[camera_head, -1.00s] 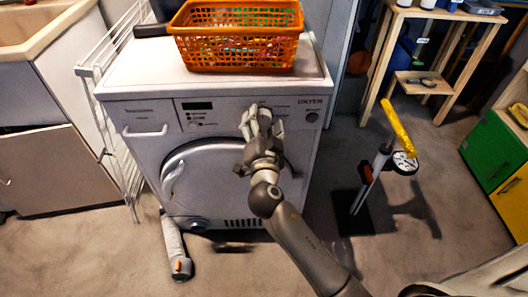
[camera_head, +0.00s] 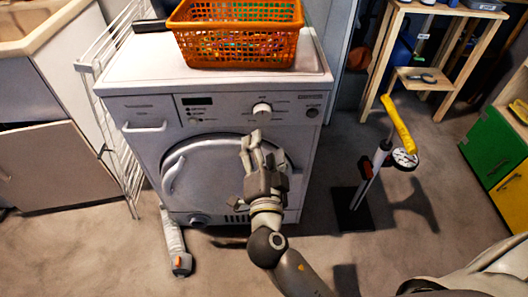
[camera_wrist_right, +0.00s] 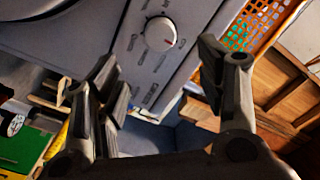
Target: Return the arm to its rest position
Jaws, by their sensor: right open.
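My right gripper (camera_head: 250,142) is in front of the dryer's round door in the head view, below the control panel. It is open and empty, its fingers apart in the right wrist view (camera_wrist_right: 165,75). The white dryer (camera_head: 135,110) has a round knob (camera_head: 262,111) on its panel, now uncovered; the knob also shows in the right wrist view (camera_wrist_right: 160,34) with a red mark on it. The gripper is apart from the knob. My left gripper is not in view.
An orange basket (camera_head: 240,48) stands on the dryer. A white drying rack (camera_head: 112,120) leans at its left. A pump with a yellow handle (camera_head: 398,125) stands on the floor to the right. Wooden shelves (camera_head: 425,80) and green and yellow cabinets (camera_head: 492,150) are farther right.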

